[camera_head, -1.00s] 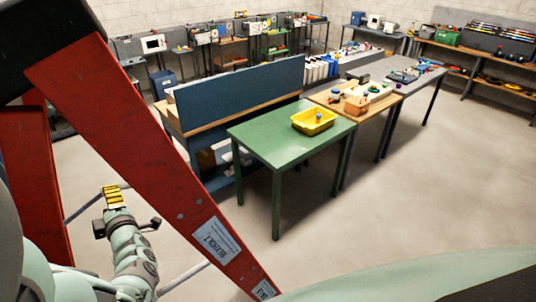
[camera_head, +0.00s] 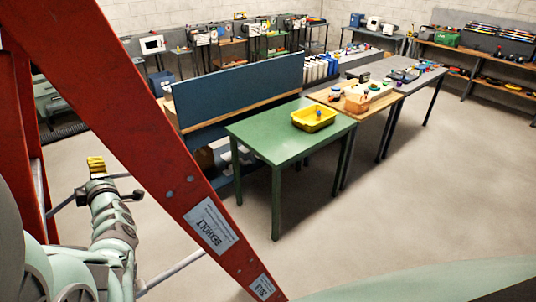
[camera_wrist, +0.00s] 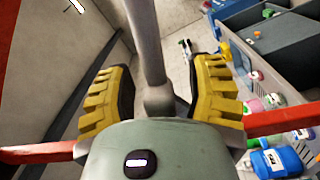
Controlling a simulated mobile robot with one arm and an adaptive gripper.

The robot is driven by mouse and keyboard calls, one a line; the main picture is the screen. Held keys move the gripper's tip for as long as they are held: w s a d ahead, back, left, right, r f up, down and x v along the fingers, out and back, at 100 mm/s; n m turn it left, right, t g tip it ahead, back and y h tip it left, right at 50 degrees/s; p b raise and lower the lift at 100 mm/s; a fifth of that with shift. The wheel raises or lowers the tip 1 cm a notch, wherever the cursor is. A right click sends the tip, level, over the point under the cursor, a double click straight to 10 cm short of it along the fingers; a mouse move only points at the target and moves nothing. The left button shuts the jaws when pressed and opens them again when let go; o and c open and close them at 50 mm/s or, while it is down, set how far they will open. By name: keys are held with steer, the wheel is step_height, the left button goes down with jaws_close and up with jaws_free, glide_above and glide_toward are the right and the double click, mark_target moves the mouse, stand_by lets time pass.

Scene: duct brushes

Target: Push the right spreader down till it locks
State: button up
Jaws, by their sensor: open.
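A red folding ladder (camera_head: 150,130) with white labels stands close on the left in the head view. A grey bar (camera_head: 183,270) joins its near leg low down, and another grey bar (camera_head: 66,203) shows behind my wrist; these look like its spreaders. My gripper (camera_head: 96,166) is among the ladder legs, with yellow fingers. In the wrist view my gripper (camera_wrist: 162,90) is open, its yellow fingers apart. A grey bar (camera_wrist: 145,40) runs down the middle between them, with a thicker joint-like part near the palm. I cannot tell whether it touches the gripper or is locked.
A red bar (camera_wrist: 282,122) shows beside the palm in the wrist view. A green table (camera_head: 270,140) with a yellow tray (camera_head: 313,123) stands beyond the ladder, before a blue panel (camera_head: 240,88). Open floor (camera_head: 430,180) lies to the right.

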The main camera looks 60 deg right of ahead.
jaws_close()
stand_by(0.3)
stand_by(0.4)
